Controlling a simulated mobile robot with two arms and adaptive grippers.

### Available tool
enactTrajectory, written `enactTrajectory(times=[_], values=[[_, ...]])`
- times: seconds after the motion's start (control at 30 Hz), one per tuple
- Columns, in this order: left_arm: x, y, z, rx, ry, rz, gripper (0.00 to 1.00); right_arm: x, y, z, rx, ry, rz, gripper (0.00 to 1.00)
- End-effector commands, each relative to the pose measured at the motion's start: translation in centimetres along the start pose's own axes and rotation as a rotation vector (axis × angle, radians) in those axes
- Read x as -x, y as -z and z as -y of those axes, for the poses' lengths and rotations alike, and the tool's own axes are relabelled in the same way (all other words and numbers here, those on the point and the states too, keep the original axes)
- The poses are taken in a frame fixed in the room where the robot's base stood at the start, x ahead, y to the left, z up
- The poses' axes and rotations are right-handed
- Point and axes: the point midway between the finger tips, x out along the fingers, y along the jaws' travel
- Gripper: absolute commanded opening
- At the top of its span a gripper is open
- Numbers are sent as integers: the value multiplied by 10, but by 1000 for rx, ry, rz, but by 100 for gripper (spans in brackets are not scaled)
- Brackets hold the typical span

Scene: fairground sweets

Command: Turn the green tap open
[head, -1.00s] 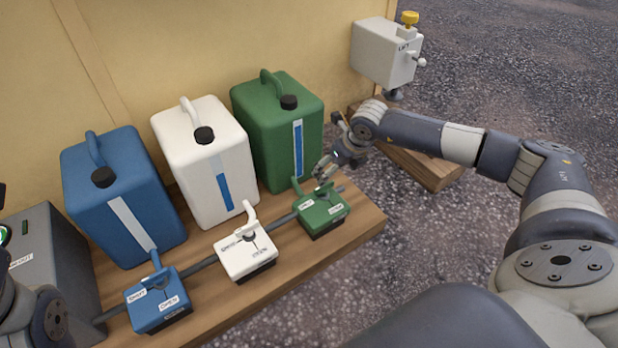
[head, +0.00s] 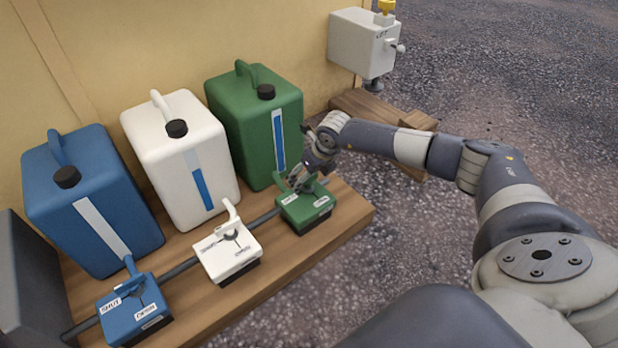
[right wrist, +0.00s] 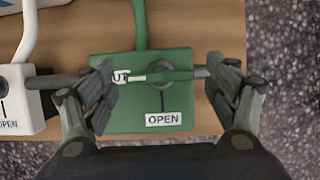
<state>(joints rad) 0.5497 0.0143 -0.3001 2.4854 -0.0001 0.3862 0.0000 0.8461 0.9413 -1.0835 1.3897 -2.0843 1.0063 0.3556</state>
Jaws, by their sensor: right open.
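The green tap block (head: 305,207) sits on the wooden bench in front of the green canister (head: 255,125). In the right wrist view the green tap (right wrist: 130,128) has a lever (right wrist: 165,76) that points left, over a partly covered label ending in "UT". The OPEN label (right wrist: 169,119) is below the lever's pivot. My right gripper (head: 300,182) is above the tap. In the right wrist view its open fingers (right wrist: 165,88) are on either side of the lever, with nothing gripped. My left gripper is out of view.
A white tap (head: 228,252) and a blue tap (head: 135,310) stand to the left on the same pipe, before white (head: 180,160) and blue (head: 92,200) canisters. Gravel ground is clear on the right.

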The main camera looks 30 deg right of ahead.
Motion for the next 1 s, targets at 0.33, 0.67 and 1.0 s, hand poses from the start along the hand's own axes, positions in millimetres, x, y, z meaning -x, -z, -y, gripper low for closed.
enactTrajectory(times=[0.33,0.67,1.0], values=[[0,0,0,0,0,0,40,0,0,0,1,-1,0,48],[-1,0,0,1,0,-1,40,0,0,0,8,-4,0,36],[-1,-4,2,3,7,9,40,1,0,1,141,-59,-2,36]])
